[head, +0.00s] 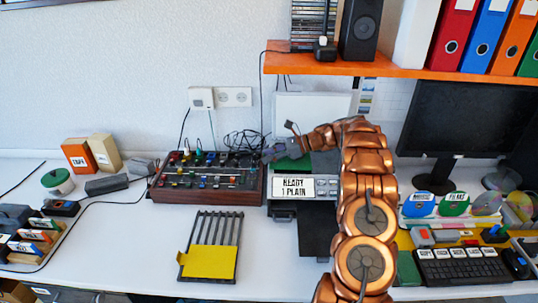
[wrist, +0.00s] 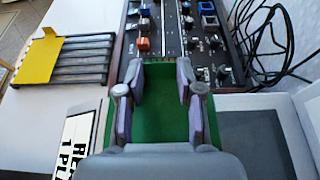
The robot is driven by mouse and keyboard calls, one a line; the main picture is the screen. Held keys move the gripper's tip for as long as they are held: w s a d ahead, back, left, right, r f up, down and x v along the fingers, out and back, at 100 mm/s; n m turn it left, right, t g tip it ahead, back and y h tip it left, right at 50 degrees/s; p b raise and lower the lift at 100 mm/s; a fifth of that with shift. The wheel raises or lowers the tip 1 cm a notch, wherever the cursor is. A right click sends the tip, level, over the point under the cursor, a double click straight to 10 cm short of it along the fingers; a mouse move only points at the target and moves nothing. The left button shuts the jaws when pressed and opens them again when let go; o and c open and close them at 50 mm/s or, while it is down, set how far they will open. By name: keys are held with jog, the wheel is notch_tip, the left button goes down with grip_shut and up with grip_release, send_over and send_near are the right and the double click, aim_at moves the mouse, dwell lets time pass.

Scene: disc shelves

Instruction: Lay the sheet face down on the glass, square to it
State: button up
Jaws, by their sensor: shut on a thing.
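My gripper (head: 280,150) is shut on a green sheet (head: 290,164). In the wrist view the sheet (wrist: 160,105) shows between and beneath the fingers of my gripper (wrist: 160,78). It is over the left side of the scanner, close to the mixer's edge. The dark scanner glass (wrist: 255,142) lies to the right of the sheet in the wrist view; my gripper hides part of it. The white scanner lid (head: 312,107) stands open behind. The scanner's display (head: 293,187) reads READY 1 PLAIN. I cannot tell which side of the sheet is its face.
A mixer (head: 207,176) with knobs stands close on the left, with loose cables behind it. A black rack (head: 228,222) with a yellow sheet (head: 208,262) lies in front. An orange shelf (head: 400,70) hangs above. A monitor (head: 470,125) stands at right.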

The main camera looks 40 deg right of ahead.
jog(key=shift+f, duration=0.55)
dwell(0.6)
jog(key=o, duration=0.8)
jog(key=v, duration=1.2)
jog(key=shift+a, duration=0.15)
